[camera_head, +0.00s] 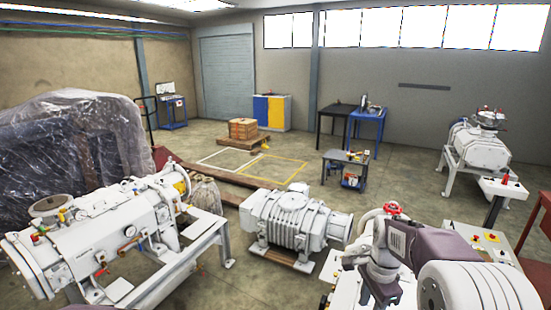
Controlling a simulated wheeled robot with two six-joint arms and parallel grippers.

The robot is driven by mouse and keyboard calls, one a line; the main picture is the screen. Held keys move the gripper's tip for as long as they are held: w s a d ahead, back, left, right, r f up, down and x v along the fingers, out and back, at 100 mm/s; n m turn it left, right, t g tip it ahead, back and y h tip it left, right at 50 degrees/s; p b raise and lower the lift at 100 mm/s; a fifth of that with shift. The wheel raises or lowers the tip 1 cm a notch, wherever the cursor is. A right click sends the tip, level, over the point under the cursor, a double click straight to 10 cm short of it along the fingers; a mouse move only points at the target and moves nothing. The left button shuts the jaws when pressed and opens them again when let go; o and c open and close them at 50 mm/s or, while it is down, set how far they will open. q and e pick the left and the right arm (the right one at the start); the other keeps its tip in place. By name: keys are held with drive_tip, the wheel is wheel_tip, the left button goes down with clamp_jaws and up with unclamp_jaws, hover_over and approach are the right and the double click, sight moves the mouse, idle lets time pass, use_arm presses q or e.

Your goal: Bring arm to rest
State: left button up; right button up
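My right arm (480,288) comes in at the lower right, with a large white rounded joint near the camera and purple-grey links. It reaches left, and its far end (381,285) hangs down in front of white equipment at the bottom of the view. Fingertips cannot be made out there, so open or shut does not show. A white screw vacuum machine (120,228) with gauges and valves stands on a frame at the left.
A ribbed grey-white pump (292,222) sits on a wooden pallet at the centre. A control panel (487,240) with buttons and a red valve handle (393,208) are close to my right arm. A small cart (345,168) stands farther back. Open floor lies around the yellow-marked area (272,172).

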drive_tip(key=s+a+f+n, duration=0.3)
drive_tip(key=s+f+n, duration=0.1)
drive_tip(key=s+n, duration=0.3)
drive_tip(key=s+a+f+n+b, duration=0.1)
drive_tip(key=s+a+f+n, duration=0.3)
drive_tip(key=s+n, duration=0.3)
drive_tip(key=shift+s+f+n+t, duration=0.2)
drive_tip(key=shift+f+n+t, duration=0.1)
drive_tip(key=shift+f+n, duration=0.6)
drive_tip(key=shift+s+d+r, duration=0.1)
